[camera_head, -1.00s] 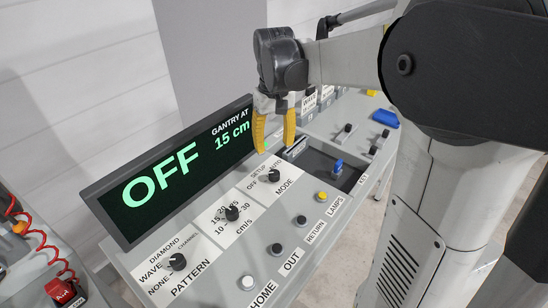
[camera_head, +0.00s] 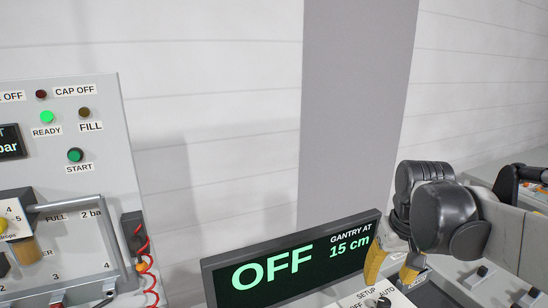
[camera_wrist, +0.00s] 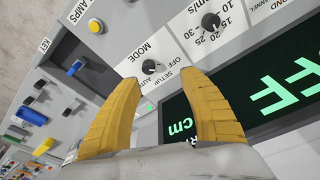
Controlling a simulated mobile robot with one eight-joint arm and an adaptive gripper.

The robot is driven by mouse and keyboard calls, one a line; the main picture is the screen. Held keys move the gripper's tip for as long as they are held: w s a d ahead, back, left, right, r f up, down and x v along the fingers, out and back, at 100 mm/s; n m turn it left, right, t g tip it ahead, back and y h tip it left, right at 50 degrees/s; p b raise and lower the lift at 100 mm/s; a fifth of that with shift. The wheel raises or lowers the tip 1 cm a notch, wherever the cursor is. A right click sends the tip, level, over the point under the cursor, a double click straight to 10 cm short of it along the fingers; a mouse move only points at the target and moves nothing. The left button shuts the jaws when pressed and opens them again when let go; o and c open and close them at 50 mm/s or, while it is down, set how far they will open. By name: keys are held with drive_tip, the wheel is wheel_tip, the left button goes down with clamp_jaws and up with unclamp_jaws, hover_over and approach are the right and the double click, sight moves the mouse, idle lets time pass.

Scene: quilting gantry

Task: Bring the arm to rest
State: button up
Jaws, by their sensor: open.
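My gripper (camera_head: 390,272) has two yellow fingers, spread apart with nothing between them. It hangs above the grey control console, by the right end of the black display (camera_head: 290,262). In the wrist view, the gripper (camera_wrist: 162,84) points down at the console, with the black MODE knob (camera_wrist: 149,67) showing between and beyond the fingertips. The fingers look apart from the knob. My arm reaches in from the right edge of the head view.
A second grey panel (camera_head: 95,195) stands at left, with a lit green READY lamp (camera_head: 47,117) and a metal bar handle (camera_head: 66,203). A red coiled hose (camera_head: 149,268) hangs beside it. The wrist view shows a blue switch (camera_wrist: 74,68) and a yellow button (camera_wrist: 95,25).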

drive_tip(key=s+a+f+n+t, duration=0.1)
drive_tip(key=s+a+t, duration=0.3)
drive_tip(key=s, duration=0.6)
drive_tip(key=shift+s+a+f+t, duration=0.25)
drive_tip(key=shift+a+f+t, duration=0.15)
drive_tip(key=shift+a+f, duration=0.7)
drive_tip(key=shift+a+r, duration=0.15)
drive_tip(key=shift+r, duration=0.05)
